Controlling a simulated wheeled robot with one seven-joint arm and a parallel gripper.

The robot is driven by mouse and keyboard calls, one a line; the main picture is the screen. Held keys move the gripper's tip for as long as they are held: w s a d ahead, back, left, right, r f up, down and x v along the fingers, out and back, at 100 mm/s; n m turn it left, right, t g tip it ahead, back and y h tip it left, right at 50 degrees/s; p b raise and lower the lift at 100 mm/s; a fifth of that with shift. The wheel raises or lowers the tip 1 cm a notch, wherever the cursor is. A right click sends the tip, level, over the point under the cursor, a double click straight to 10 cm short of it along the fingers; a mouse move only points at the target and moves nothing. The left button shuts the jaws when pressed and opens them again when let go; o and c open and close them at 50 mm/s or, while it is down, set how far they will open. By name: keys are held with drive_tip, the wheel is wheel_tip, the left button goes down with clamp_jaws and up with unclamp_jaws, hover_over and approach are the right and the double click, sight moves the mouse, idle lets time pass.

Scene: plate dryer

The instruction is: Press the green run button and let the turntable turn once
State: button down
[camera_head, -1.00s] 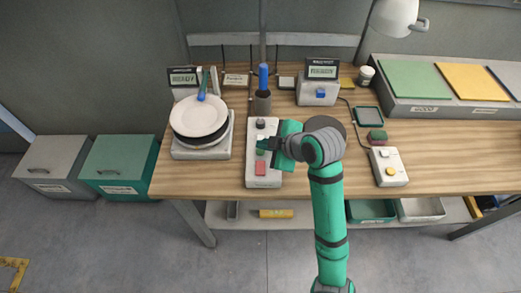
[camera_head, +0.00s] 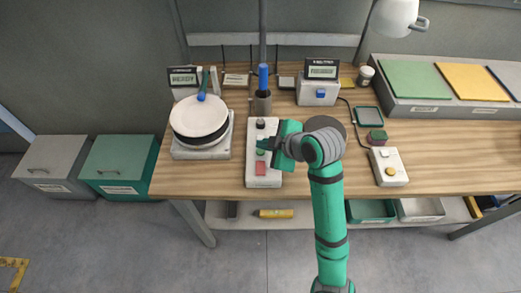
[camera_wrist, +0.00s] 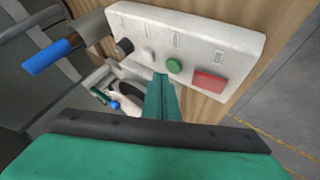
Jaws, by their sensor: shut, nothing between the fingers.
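The control box (camera_head: 264,180) is a pale panel with a dark knob, a small grey button, a green run button (camera_wrist: 174,65) and a red button (camera_wrist: 208,80). The green button also shows in the head view (camera_head: 260,152), beside my gripper. My gripper (camera_wrist: 161,78) is shut and empty, its fingertips just beside the green button in the wrist view. I cannot tell whether they touch it. The turntable (camera_head: 203,149) stands left of the box with a white plate (camera_head: 199,117) on its dark round top. A display (camera_head: 184,78) behind it reads READY.
A blue-handled tool (camera_head: 263,76) stands in a holder behind the control box. A second display unit (camera_head: 319,90) is at the back. A box with a yellow button (camera_head: 389,167) is to the right. The table front between the boxes is clear wood.

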drive_tip(key=shift+f, duration=0.15)
idle(0.6)
drive_tip(key=shift+f, duration=0.3)
